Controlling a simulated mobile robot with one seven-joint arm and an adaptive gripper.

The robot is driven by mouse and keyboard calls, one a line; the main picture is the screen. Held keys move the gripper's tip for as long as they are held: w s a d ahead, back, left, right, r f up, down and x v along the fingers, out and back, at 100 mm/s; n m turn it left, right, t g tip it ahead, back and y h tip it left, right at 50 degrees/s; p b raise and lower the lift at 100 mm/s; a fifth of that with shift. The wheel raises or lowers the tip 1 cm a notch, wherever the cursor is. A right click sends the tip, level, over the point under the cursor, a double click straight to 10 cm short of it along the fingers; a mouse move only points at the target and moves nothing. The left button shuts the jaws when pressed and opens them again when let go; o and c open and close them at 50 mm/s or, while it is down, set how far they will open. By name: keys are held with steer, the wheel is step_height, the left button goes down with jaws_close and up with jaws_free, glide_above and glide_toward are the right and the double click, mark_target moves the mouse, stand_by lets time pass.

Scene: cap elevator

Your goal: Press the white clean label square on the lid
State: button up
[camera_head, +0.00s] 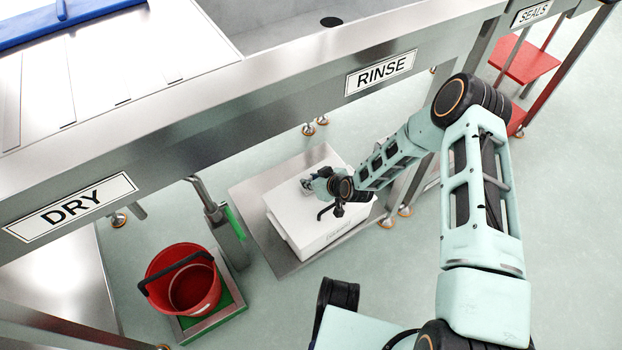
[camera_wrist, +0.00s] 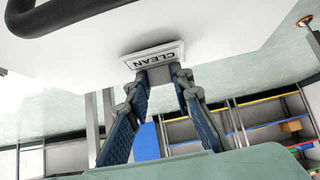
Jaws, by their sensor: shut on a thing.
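The white lidded box (camera_head: 290,215) stands on a low metal platform under the counter. Its white lid also fills the top of the wrist view (camera_wrist: 215,22), with a black bar handle (camera_wrist: 75,14) at upper left. My gripper (camera_head: 308,185) is over the lid in the head view. In the wrist view my gripper (camera_wrist: 160,77) has its fingertips shut on a grey piece at the edge of the white CLEAN label (camera_wrist: 153,58). The label lies close against the lid surface and looks slightly turned. I cannot tell whether it touches fully.
The steel counter with DRY (camera_head: 70,207) and RINSE (camera_head: 380,72) signs overhangs the box's far side. A red bucket (camera_head: 180,280) stands at left by a pedal post (camera_head: 228,240). Open floor lies in front of the platform (camera_head: 255,190).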

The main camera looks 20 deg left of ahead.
steer(key=shift+f, duration=0.4)
steer(key=o, duration=0.9)
steer(key=shift+r, duration=0.1)
steer(key=v, duration=1.2)
steer(key=shift+d, duration=0.1)
